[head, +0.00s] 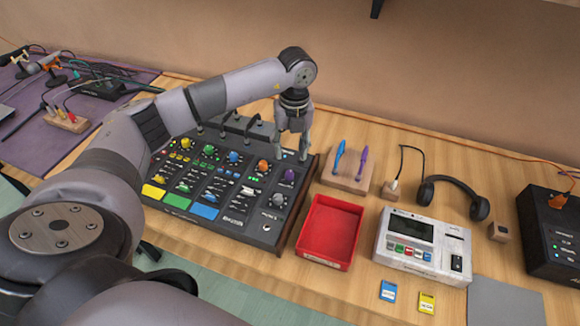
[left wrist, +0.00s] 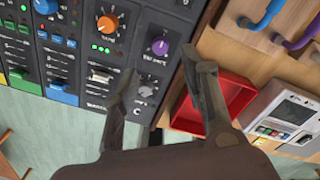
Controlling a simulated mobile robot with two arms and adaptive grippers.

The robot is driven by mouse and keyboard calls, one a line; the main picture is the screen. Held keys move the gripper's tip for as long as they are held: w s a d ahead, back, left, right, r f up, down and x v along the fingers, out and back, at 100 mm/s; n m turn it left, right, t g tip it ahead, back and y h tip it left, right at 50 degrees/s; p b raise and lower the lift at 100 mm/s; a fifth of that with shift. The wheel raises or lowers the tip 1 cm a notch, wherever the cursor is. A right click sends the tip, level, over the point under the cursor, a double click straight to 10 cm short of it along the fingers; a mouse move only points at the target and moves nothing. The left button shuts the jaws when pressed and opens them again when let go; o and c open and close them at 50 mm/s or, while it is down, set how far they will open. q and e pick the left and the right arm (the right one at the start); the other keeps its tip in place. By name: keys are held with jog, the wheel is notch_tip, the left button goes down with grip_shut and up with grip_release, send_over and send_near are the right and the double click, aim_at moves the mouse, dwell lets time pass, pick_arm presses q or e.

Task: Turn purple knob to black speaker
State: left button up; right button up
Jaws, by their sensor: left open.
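The purple knob (head: 289,175) is at the upper right of the black mixer panel (head: 262,240). It also shows in the left wrist view (left wrist: 160,47), with a pale mark and scale around it. My left gripper (head: 291,148) is open and points down over the panel by this knob. In the left wrist view its fingertips (left wrist: 160,68) are on either side of the knob's column, with no clear contact. A black box (head: 553,240) with an orange part on top and white labels stands at the right edge; I cannot tell for sure that it is the speaker.
An orange knob (head: 263,165) and a grey knob (head: 279,200) are close to the purple one. A red tray (head: 328,231) stands just right of the panel. A wooden block (head: 346,177) with blue and purple pieces, a white device (head: 424,247) and headphones (head: 455,190) are further right.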

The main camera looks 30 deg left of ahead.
aim_at(290, 173)
pick_arm(q)
notch_tip(290, 173, down, 9)
jog(key=shift+s+a+r+p, duration=0.1)
jog(key=shift+s+r+p, duration=0.05)
jog(key=shift+p, duration=0.55)
jog(key=shift+c, duration=0.6)
grip_shut()
